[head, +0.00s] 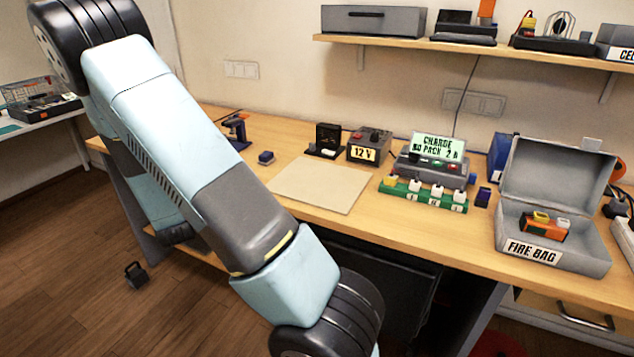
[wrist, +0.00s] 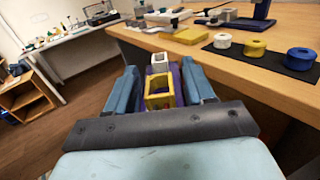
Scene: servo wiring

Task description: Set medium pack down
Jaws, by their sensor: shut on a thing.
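My gripper (wrist: 161,76) shows in the wrist view with its blue fingers shut on a purple pack (wrist: 178,82). A yellow open frame-like part (wrist: 158,95) and a pale connector (wrist: 159,62) show on the pack. The pack is held up off the bench, beside its front edge. The pictures do not settle whether it is the medium one. In the head view my arm crosses the left and middle, and the gripper and held pack are out of sight. An orange pack (head: 543,229) lies in the open grey fire bag box (head: 595,262).
The wooden bench (head: 395,222) has a bare beige mat (head: 320,185). Right of it stand a 12 V box (head: 369,146), a charger (head: 436,166) and a green connector strip (head: 424,194). In the wrist view, spools (wrist: 255,49) stand on a black mat near the edge.

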